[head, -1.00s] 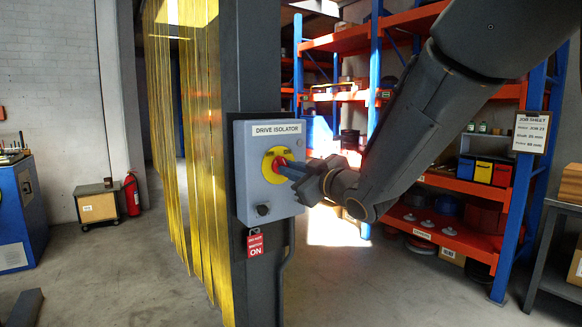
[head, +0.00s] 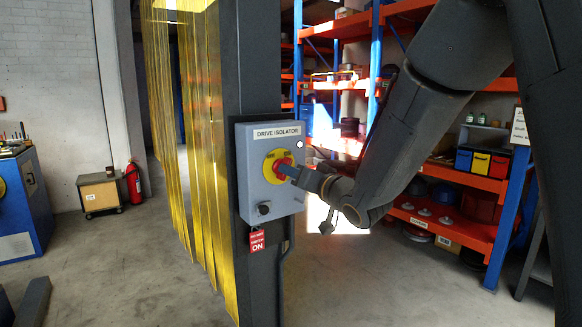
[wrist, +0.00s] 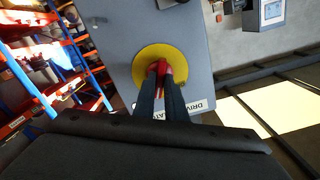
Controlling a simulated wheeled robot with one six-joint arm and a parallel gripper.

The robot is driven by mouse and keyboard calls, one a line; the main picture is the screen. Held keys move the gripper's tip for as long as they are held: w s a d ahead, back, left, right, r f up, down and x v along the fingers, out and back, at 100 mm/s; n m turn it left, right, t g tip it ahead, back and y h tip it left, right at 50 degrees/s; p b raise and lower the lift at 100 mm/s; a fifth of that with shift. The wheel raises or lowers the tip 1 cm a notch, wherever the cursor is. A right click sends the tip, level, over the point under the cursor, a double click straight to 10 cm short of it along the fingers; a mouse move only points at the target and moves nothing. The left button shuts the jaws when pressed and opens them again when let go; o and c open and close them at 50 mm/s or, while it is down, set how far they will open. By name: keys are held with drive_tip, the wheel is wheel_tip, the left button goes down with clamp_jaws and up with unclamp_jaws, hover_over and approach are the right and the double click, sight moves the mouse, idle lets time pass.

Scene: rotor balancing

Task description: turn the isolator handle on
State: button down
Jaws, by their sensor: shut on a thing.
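The drive isolator (head: 252,187) is a grey box on a dark post, labelled "DRIVE ISOLATOR". Its red handle (head: 282,165) sits on a yellow round plate (head: 272,180). My gripper (head: 289,170) reaches in from the right and is shut on the red handle. In the wrist view the two dark fingers (wrist: 161,88) hold the red handle (wrist: 160,68) between them, in front of the yellow plate (wrist: 141,72). The fingers hide part of the handle, and its exact angle is hard to tell. A dark knob (head: 264,208) is low on the box.
Yellow strip curtains (head: 195,150) hang left of the post. Orange and blue shelving (head: 465,180) stands behind my arm. A red extinguisher (head: 133,182) and small cabinet (head: 100,193) stand at the left. The floor in front is clear.

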drive_tip(key=shift+m+p, duration=0.8)
drive_tip(key=shift+m, duration=1.2)
drive_tip(key=c, duration=1.8)
unclamp_jaws()
drive_tip(key=shift+d, duration=0.1)
drive_tip(key=b+v, duration=0.1)
drive_tip(key=v, duration=0.6)
drive_tip(key=shift+s+d+b, duration=0.15)
drive_tip(key=shift+s+b, duration=0.2)
drive_tip(key=shift+b, duration=0.05)
